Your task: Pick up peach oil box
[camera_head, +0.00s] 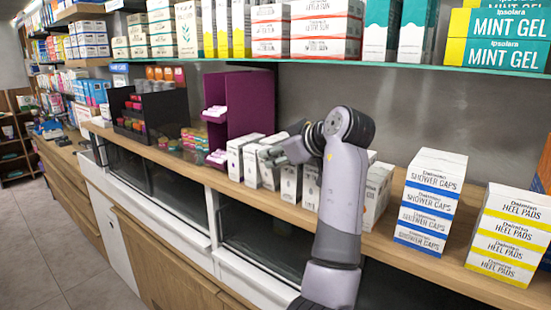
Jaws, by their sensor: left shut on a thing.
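A row of small white boxes stands on the wooden counter (400,238), partly behind my left arm. The labels are too small to read, so I cannot tell which is the peach oil box. My left gripper (269,156) is at the upper part of a white box (268,175) in this row and is shut on it. The fingers and the arm hide part of that box and its neighbours. I cannot tell whether the box is clear of the counter. My right gripper is not in view.
Shower caps boxes (430,200) and heel pads boxes (510,234) are stacked to the right. A purple display stand (252,105) is behind the row at left. A shelf (410,68) with mint gel boxes (505,55) runs above the counter.

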